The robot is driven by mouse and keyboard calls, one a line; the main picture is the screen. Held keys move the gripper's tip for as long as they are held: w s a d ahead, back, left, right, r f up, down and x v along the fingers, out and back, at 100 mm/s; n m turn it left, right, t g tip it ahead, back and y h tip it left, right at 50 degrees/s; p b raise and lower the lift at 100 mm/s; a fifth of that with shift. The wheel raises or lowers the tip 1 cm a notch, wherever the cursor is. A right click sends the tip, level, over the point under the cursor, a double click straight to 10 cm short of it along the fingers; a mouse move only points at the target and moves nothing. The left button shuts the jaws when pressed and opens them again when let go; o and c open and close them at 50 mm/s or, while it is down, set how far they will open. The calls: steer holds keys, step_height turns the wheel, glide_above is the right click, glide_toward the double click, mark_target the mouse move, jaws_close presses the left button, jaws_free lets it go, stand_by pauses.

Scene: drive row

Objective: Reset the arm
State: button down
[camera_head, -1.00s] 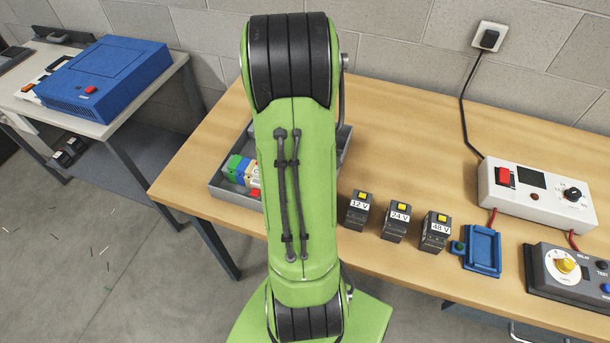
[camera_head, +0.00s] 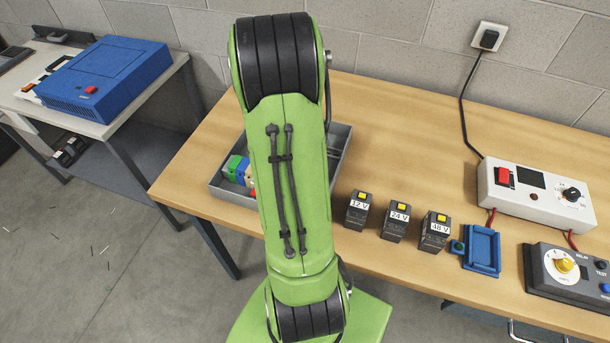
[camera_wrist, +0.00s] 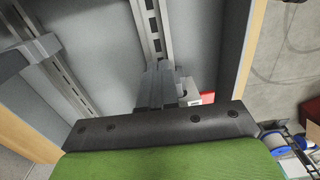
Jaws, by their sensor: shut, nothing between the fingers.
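My green arm (camera_head: 290,200) stands upright in the middle of the head view, in front of the workbench. Its end is not visible there. In the wrist view my gripper (camera_wrist: 165,75) is shut and empty, its grey fingers together. Behind it are grey panels with slotted metal rails, and a small red thing (camera_wrist: 207,98) shows beside the fingers. My arm hides part of the bench and of the grey tray in the head view.
The wooden bench (camera_head: 400,130) holds a grey tray (camera_head: 340,150) with coloured blocks, three black modules labelled 12 V (camera_head: 358,212), 24 V (camera_head: 396,222) and 48 V (camera_head: 434,232), a blue holder (camera_head: 482,250), a white power box (camera_head: 535,196) and a dark tester (camera_head: 570,272). A blue case (camera_head: 105,75) sits left.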

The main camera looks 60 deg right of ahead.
steer(key=shift+s+d, duration=0.1)
steer(key=shift+s, duration=0.5)
step_height(320, 180, up, 10)
steer(key=p, duration=0.8)
